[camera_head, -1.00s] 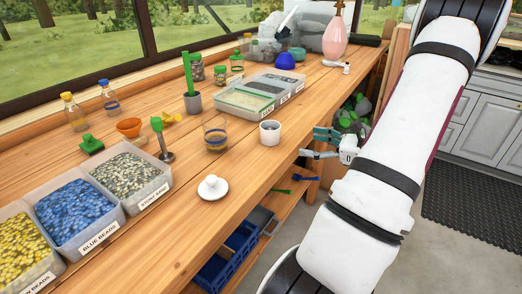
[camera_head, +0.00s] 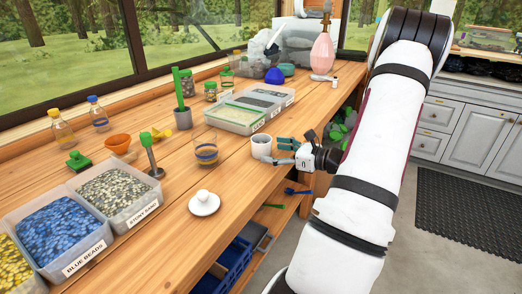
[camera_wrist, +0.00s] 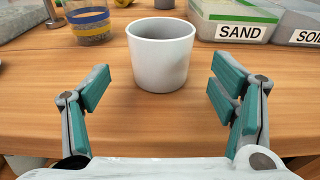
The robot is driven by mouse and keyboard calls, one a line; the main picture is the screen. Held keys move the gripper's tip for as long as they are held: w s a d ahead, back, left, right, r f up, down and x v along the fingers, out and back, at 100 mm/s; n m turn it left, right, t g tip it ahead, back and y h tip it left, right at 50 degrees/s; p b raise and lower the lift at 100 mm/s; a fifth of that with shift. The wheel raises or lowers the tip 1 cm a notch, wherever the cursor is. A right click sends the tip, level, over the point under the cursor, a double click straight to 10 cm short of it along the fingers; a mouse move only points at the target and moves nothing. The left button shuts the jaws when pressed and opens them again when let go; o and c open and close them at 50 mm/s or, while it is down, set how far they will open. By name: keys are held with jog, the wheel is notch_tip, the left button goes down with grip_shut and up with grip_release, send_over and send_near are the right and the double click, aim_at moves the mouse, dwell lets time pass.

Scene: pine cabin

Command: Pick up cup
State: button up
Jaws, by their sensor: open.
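A plain white cup (camera_head: 261,147) stands upright on the wooden workbench near its front edge. In the wrist view the cup (camera_wrist: 161,55) is empty, centred and just beyond the fingertips. My gripper (camera_head: 282,152) is at the bench edge, to the right of the cup in the head view. In the wrist view my gripper (camera_wrist: 154,88) has its two teal-padded fingers spread wide, with nothing between them. The fingers look apart from the cup.
A glass jar with coloured bands (camera_head: 206,150) stands left of the cup. Labelled sand containers (camera_head: 236,118) lie behind it. A white lid (camera_head: 204,203) is on the bench in front. Bins of beads (camera_head: 68,236) are at lower left. Bare wood surrounds the cup's front.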

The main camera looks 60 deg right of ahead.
jog(key=w, duration=0.3)
jog(key=shift+a+f, duration=0.1)
jog(key=shift+f, duration=0.1)
jog(key=shift+s, duration=0.1)
jog(key=c, duration=1.3)
jog(key=shift+r, duration=0.1)
